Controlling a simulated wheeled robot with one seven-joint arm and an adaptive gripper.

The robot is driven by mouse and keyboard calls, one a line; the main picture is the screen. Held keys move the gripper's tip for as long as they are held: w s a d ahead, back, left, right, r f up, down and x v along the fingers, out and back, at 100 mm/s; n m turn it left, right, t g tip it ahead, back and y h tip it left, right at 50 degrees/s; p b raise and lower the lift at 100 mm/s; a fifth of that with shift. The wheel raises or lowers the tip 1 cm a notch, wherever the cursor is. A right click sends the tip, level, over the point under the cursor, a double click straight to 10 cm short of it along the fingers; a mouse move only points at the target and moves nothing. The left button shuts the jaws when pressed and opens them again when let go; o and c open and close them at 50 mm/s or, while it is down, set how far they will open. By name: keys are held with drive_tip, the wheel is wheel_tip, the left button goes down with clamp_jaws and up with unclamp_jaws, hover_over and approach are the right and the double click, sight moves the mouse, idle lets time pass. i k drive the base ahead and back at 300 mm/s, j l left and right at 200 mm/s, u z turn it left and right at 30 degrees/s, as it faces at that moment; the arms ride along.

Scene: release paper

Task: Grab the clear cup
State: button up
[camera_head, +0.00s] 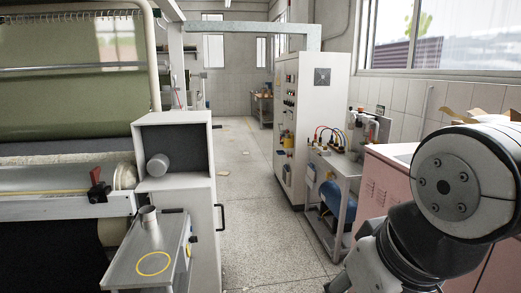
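No cup stands out as plainly clear in the head view. A small pale grey cylinder (157,165), perhaps a cup lying on its side, rests in the open grey box on the left. A short silvery cup-like cylinder (149,218) stands upright on the metal table below it, near a yellow ring mark. I cannot tell from here whether either one is see-through. My arm shows large at the lower right, far from both. My gripper is out of view.
The open box sits on a white cabinet (203,230) beside the large fabric machine (70,75). The metal table (125,265) stands in front. A white control cabinet (315,120) and pink machine (378,190) stand right.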

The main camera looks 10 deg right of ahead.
sight(347, 150)
drive_tip(key=i+z, duration=0.1)
drive_tip(key=z, duration=0.2)
drive_tip(key=i+j+z, duration=0.1)
drive_tip(key=i, duration=2.4)
drive_tip(key=i+l+u, duration=0.15)
drive_tip(key=i, duration=0.8)
drive_tip(key=i+l+u, duration=0.1)
drive_tip(key=i+u, duration=0.15)
drive_tip(key=i, duration=1.65)
drive_tip(key=i+u, duration=0.1)
drive_tip(key=i, duration=0.85)
drive_tip(key=i+l+u, duration=0.1)
drive_tip(key=i, duration=0.8)
drive_tip(key=i+z, duration=0.1)
drive_tip(key=z, duration=0.3)
drive_tip(key=i+z, duration=0.15)
drive_tip(key=z, duration=0.2)
drive_tip(key=i+j+z, duration=0.1)
drive_tip(key=z, duration=0.3)
drive_tip(key=i+j+z, duration=0.1)
drive_tip(key=z, duration=3.25)
